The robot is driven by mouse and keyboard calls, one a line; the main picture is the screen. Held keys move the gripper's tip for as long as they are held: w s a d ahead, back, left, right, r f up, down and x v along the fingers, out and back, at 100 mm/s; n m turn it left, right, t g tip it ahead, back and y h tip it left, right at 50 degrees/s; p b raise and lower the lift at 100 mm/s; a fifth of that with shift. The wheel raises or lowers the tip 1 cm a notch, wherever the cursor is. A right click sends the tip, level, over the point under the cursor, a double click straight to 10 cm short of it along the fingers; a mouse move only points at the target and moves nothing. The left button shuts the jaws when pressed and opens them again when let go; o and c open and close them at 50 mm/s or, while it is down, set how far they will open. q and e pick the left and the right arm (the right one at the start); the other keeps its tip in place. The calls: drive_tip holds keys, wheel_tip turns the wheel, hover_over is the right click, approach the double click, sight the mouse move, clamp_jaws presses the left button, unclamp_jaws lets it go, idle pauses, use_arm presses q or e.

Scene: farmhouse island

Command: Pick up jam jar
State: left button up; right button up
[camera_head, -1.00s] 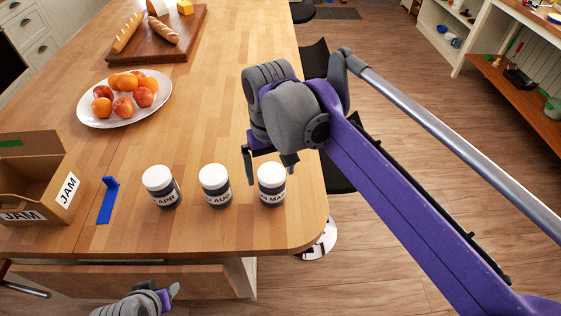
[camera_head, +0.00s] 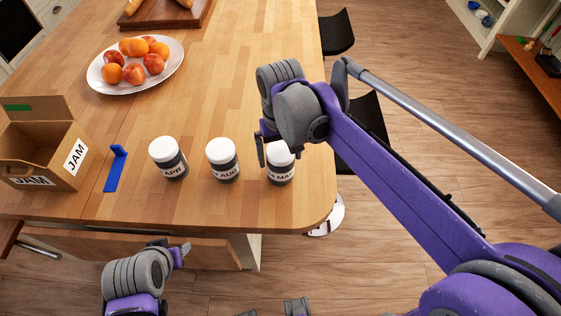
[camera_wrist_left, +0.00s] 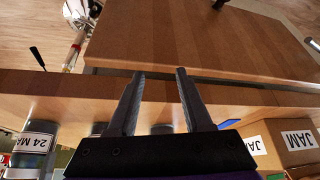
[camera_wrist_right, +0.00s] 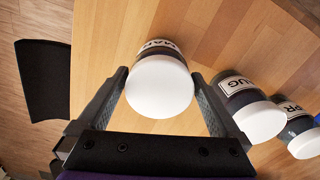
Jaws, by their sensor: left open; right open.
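Three jam jars with white lids and dark contents stand in a row on the wooden island top. The right one, labelled MA (camera_head: 281,172), is partly covered by my right gripper (camera_head: 279,155). In the right wrist view this jar (camera_wrist_right: 160,85) lies between the two open fingers (camera_wrist_right: 165,100), not gripped. The middle jar reads AUG (camera_head: 223,165) and the left jar reads APR (camera_head: 168,162). My left gripper (camera_wrist_left: 155,90) is open and empty by the island's front edge; it shows at the bottom of the head view (camera_head: 183,252).
A cardboard box marked JAM (camera_head: 75,158) stands at the left. A small blue bracket (camera_head: 115,170) lies beside it. A fruit plate (camera_head: 98,78) and a bread board (camera_head: 165,15) are farther back. A black chair (camera_head: 335,35) stands at right.

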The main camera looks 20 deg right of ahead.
wheel_tip(320, 180, down, 2)
drive_tip(key=shift+f, duration=0.1)
drive_tip(key=shift+c, duration=0.2)
clamp_jaws()
idle(0.3)
drive_tip(key=shift+r, duration=0.25)
wheel_tip(320, 180, up, 10)
drive_tip(key=shift+f, duration=0.15)
